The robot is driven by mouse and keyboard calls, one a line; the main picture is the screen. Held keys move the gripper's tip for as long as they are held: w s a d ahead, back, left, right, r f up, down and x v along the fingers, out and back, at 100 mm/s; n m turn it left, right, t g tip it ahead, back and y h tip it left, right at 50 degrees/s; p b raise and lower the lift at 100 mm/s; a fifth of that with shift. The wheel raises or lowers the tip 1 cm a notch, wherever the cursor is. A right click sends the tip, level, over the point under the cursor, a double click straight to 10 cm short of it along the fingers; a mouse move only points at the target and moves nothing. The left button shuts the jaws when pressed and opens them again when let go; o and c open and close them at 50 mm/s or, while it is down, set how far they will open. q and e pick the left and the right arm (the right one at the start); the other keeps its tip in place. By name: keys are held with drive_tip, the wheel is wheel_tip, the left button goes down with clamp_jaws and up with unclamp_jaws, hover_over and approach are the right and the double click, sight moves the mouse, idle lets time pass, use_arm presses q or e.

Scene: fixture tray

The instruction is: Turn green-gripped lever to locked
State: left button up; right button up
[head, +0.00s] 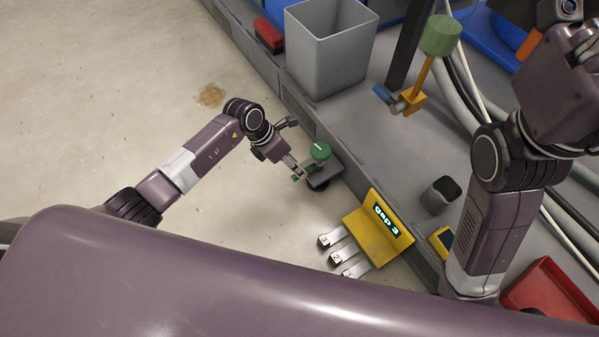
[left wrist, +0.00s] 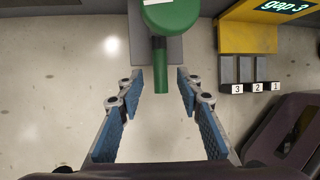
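The green-gripped lever has a round green hub with a white mark (head: 320,151) on a grey base (head: 325,178) at the bench's front edge. In the left wrist view the hub (left wrist: 172,12) is at the top, and the green grip (left wrist: 161,72) points down toward my wrist. My left gripper (head: 297,172) is open at the lever. In the left wrist view its two blue-padded fingers (left wrist: 158,92) stand on either side of the grip, with gaps visible on both sides.
A yellow "gap 3" fixture (head: 378,238) with numbered tabs stands right of the lever. Farther back are a grey bin (head: 330,50), a green-topped orange post (head: 424,75) with a blue handle, and a dark cup (head: 440,195). A red tray (head: 553,290) is at lower right.

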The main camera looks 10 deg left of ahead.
sight(308, 171)
use_arm(q)
drive_tip(key=shift+b+x, duration=0.6)
drive_tip(key=shift+x, duration=0.85)
clamp_jaws()
